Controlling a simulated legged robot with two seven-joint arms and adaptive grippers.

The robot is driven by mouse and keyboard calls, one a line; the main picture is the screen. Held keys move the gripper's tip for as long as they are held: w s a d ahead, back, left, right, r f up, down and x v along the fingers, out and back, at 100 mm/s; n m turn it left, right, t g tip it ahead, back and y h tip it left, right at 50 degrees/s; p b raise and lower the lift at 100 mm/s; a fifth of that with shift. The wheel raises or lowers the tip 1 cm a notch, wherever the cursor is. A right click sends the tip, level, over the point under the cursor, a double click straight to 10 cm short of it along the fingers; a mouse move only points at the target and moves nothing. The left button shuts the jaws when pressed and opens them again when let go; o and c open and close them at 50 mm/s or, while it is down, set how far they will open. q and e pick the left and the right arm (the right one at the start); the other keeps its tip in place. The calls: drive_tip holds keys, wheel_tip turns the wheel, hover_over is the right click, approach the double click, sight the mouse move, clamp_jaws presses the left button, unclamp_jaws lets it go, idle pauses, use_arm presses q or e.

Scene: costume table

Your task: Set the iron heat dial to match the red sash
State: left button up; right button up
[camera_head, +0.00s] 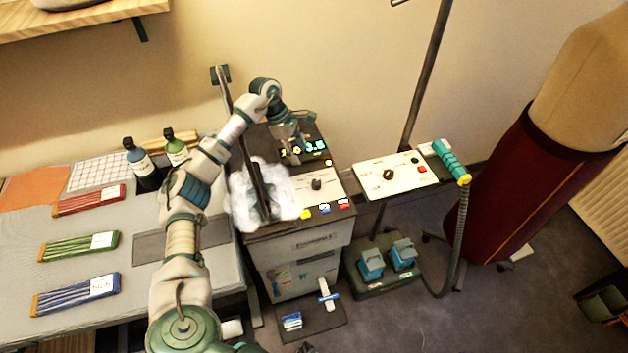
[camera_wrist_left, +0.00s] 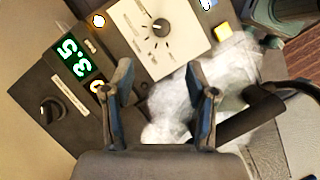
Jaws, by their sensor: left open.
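A folded red sash (camera_head: 88,200) with a white label lies on the table at the left; its print is too small to read. A white panel (camera_head: 332,196) carries a black dial (camera_head: 316,184) with tick marks around it; the dial also shows in the left wrist view (camera_wrist_left: 160,27). A green display (camera_wrist_left: 76,58) beside it reads 3.5. A second black knob (camera_wrist_left: 50,110) sits near the display. Which knob is the iron's I cannot tell for sure. My left gripper (camera_wrist_left: 161,85) is open and empty, above the unit near the display, apart from the dial. My right gripper is out of view.
White steam (camera_head: 283,190) covers part of the unit around a dark upright object. Green (camera_head: 78,246) and blue (camera_head: 75,294) bundles lie on the table; two bottles (camera_head: 145,170) stand behind. Another control panel (camera_head: 396,176) with a hose handle is at the right, beside a dark red dress form (camera_head: 525,190).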

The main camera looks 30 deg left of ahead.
sight(315, 182)
use_arm(q)
drive_tip(key=x, duration=1.3)
drive_tip(key=shift+d+f, duration=0.1)
drive_tip(key=shift+d, duration=0.15)
clamp_jaws()
